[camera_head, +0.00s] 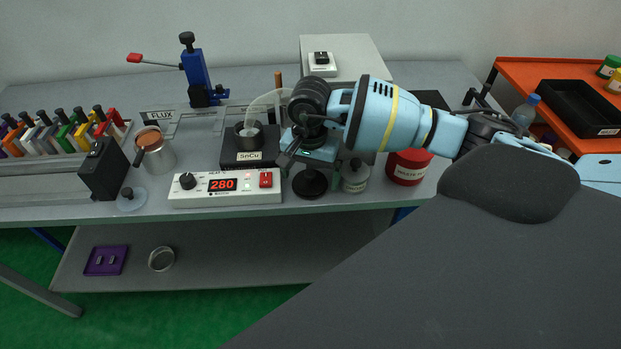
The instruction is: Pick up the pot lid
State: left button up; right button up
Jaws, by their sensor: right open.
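A dark round disc with a raised middle (310,186), which looks like the pot lid, lies on the bench right of the white control box. My right gripper (308,158) is open just above it, its fingers pointing down at either side of the middle. The gripper partly hides the disc's upper part; I cannot tell if they touch. The small dark pot (247,137) stands on a black block labelled SnCu (242,157), left of my gripper. My left gripper is not in view.
The white control box (226,194) reads 280. A grey jar (355,178) stands close right of the disc, with a red container (407,169) beyond. A clear curved shield (268,104) rises behind the pot. A glass jar (157,158) and a clear knobbed disc (131,202) are at left.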

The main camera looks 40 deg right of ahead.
aim_at(310, 175)
jog(key=shift+c, duration=0.8)
jog(key=c, duration=0.9)
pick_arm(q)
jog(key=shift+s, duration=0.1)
pick_arm(e)
jog(key=shift+c, duration=0.2)
jog(key=shift+r, duration=0.15)
jog(key=shift+w+r, duration=0.1)
jog(key=shift+r, duration=0.55)
jog(key=shift+s+a+r, duration=0.1)
jog(key=shift+s+r, duration=0.05)
jog(key=shift+r, duration=0.35)
jog(key=shift+s+a+r, duration=0.1)
jog(key=shift+s+r, duration=0.05)
jog(key=shift+r, duration=0.35)
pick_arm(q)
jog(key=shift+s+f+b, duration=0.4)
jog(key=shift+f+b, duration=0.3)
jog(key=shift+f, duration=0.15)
pick_arm(e)
jog(key=s+a+r, duration=0.1)
jog(key=s+a, duration=0.9)
jog(key=s, duration=0.1)
jog(key=shift+s+r, duration=0.25)
jog(key=shift+s, duration=0.15)
